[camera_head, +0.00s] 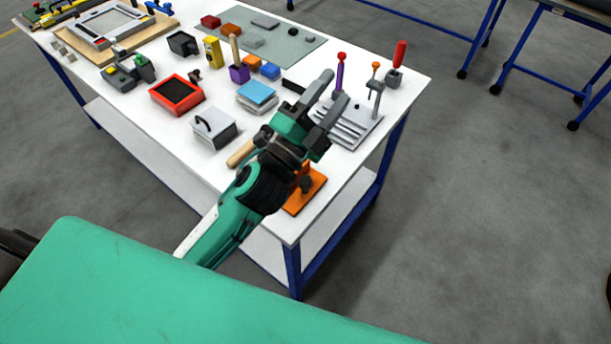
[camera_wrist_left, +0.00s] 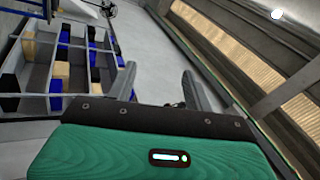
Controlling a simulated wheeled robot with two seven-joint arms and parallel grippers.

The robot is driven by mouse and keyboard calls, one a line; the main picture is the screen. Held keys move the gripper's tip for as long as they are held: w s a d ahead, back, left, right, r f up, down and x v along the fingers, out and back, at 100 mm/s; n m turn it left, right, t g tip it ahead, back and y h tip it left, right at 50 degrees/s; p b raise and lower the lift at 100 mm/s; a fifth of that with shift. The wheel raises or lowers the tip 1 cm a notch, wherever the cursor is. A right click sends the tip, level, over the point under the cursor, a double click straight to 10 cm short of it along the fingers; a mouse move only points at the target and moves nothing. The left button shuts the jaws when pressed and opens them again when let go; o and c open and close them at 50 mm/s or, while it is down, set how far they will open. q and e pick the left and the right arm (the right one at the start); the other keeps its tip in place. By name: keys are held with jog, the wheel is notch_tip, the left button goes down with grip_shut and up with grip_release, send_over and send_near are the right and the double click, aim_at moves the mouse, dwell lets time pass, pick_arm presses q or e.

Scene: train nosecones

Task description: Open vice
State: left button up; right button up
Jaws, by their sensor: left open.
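An orange fixture (camera_head: 311,196) with a flat base and a dark round part sits at the near right corner of the white workbench (camera_head: 335,183). It may be the vice, but my left arm partly hides it and I cannot tell its jaws. My left gripper (camera_head: 331,88) is in the air above the right part of the bench, beyond the orange fixture, with its fingers apart and nothing between them. In the left wrist view both fingers (camera_wrist_left: 159,72) stand apart and empty. The orange fixture is not visible in that view. My right gripper is not in view.
A grey slotted plate (camera_head: 353,130) lies by the left gripper, with upright tools, including a red-handled one (camera_head: 399,54), behind it. A wooden handle (camera_head: 241,154) lies beside my arm. A red tray (camera_head: 176,94) and a grey box (camera_head: 214,128) stand left.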

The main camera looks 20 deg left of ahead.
pick_arm(q)
jog(key=s+d+r+m+g+h, duration=0.3)
jog(key=d+m+g+h, duration=0.4)
jog(key=m, duration=0.5)
jog(key=s+d+r+m+g+h, duration=0.2)
jog(key=s+d+m+g+h, duration=0.2)
jog(key=m+g+h, duration=0.6)
jog(key=m+g+y, duration=0.4)
jog(key=m+y, duration=1.5)
jog(key=y, duration=0.7)
send_near(305, 180)
jog(key=f+p, duration=0.1)
jog(key=f, duration=0.3)
jog(key=f+p, duration=0.2)
jog(key=f, duration=0.2)
jog(key=shift+w+p, duration=0.2)
jog(key=shift+p, duration=0.1)
jog(key=shift+f, duration=0.6)
